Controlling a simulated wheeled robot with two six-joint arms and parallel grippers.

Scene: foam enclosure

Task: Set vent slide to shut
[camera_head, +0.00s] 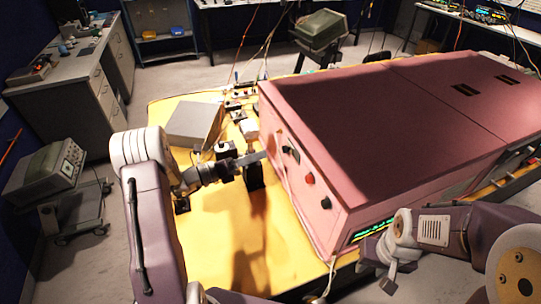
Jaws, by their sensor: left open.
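The pink foam enclosure (370,120) stands on the yellow table, its control panel (303,187) facing left. A small dark slotted fitting (291,154) on the panel may be the vent slide; its setting is too small to read. My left gripper (262,164) is open at the left of the panel, close to the fitting. One light finger reaches toward the panel; I cannot tell whether it touches. My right gripper (387,274) hangs low in front of the enclosure's near end, apart from the panel; its jaws are not clear.
A red button (310,178) and a black knob (326,203) sit nearer on the panel. A grey box (194,124) and small dark devices stand on the yellow table (215,225) behind my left arm. A green display (372,229) is on the near end. The table's near left is mostly clear.

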